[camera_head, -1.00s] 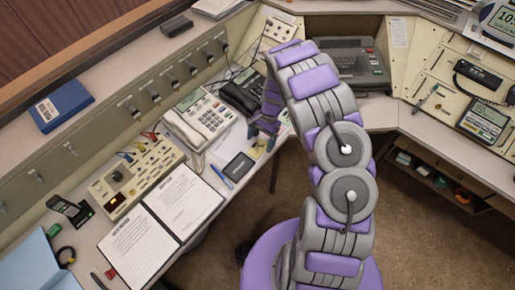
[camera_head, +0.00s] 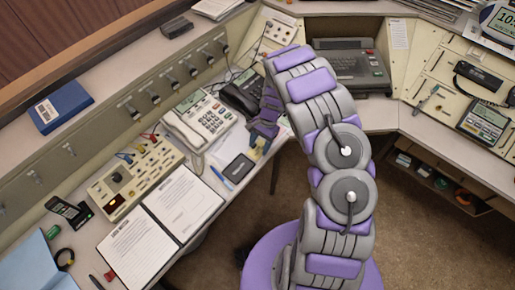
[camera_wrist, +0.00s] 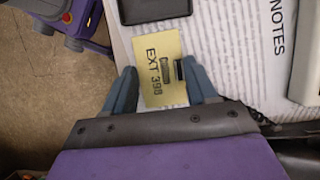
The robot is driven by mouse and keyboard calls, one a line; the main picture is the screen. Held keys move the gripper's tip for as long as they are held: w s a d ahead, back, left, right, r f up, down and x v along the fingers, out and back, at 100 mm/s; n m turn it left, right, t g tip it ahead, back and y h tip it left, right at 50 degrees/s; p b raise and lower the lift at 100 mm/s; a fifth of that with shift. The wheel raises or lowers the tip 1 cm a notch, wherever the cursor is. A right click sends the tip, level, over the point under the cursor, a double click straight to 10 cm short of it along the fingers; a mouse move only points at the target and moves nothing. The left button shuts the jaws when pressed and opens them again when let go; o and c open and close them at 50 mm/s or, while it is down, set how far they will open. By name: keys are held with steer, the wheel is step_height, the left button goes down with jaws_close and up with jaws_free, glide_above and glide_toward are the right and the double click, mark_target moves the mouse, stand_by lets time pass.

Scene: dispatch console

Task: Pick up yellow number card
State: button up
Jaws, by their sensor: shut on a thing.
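The yellow number card (camera_wrist: 151,88) reads "EXT 398" and lies between my fingers in the wrist view. A small grey and dark piece, perhaps a clip or tab, shows on its face. My gripper (camera_wrist: 160,69) is shut on the card, with one finger at each side. In the head view my gripper (camera_head: 258,137) is at the front edge of the left desk, beside the phone, and mostly hides the card. I cannot tell whether the card still touches the desk.
A black pad (camera_head: 239,168) and a blue pen (camera_head: 221,178) lie nearby. A white desk phone (camera_head: 204,120) and a black phone (camera_head: 243,92) stand behind. An open notebook (camera_head: 157,228) is at left. Beyond the desk edge is open carpet (camera_head: 232,215).

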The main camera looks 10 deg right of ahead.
steer(key=shift+r, duration=0.15)
steer(key=shift+r, duration=0.25)
step_height(320, 180, up, 3)
steer(key=shift+r+p, duration=0.1)
steer(key=shift+p, duration=0.7)
steer(key=s+a+r+p, duration=0.1)
steer(key=s+a+p, duration=0.1)
steer(key=s, duration=1.3)
steer(key=shift+s+a, duration=0.35)
steer(key=shift+a, duration=0.1)
step_height(320, 180, up, 20)
steer(key=r+n+g+h, duration=0.15)
steer(key=n+h, duration=0.25)
steer(key=n, duration=0.6)
glide_above(259, 148)
steer(key=w, duration=0.2)
steer(key=shift+s+a+f, duration=0.15)
steer(key=shift+f, duration=0.35)
